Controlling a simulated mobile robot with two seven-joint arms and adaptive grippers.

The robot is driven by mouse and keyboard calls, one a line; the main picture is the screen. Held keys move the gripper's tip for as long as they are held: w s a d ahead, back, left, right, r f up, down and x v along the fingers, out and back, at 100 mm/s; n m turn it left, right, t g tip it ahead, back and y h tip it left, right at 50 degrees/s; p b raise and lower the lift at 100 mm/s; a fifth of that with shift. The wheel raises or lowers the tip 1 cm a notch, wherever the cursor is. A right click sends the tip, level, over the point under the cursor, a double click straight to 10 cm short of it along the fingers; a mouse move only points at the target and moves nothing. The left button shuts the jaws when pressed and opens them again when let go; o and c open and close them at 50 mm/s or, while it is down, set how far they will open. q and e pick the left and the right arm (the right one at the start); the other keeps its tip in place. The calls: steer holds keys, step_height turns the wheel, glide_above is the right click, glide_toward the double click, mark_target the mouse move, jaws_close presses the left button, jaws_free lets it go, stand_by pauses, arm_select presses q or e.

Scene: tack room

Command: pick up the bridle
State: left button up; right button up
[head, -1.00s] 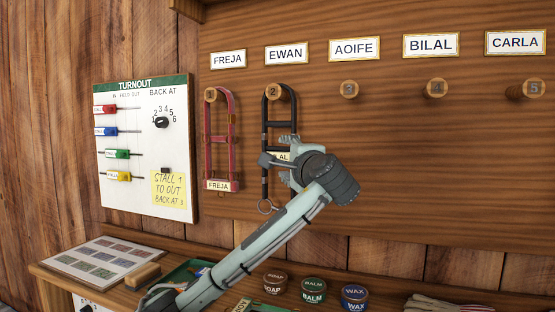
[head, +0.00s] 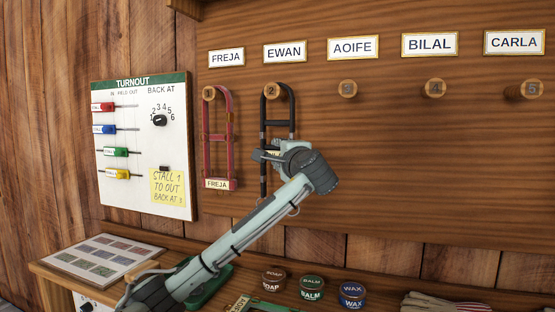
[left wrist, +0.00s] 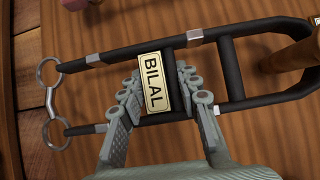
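The black bridle (head: 264,122) hangs on peg 2 (head: 271,90), under the EWAN name card (head: 284,53). In the left wrist view, the black bridle (left wrist: 120,55) has a BILAL plate (left wrist: 153,82) on its cross strap and metal rings at one end. My left gripper (head: 272,152) is at its lower part and hides some of it. In the left wrist view, the left gripper's fingers (left wrist: 160,88) stand apart on either side of the plate and cross strap; contact is unclear. My right gripper is not in view.
A red bridle (head: 206,140) with a FREJA tag hangs on peg 1, just left. Pegs 3 (head: 347,89), 4 (head: 435,89) and 5 (head: 530,90) are empty. A turnout board (head: 140,190) is at left. Tins (head: 312,287) stand on the shelf below.

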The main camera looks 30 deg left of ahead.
arm_select(q)
jaws_close()
steer(key=shift+r, duration=0.2)
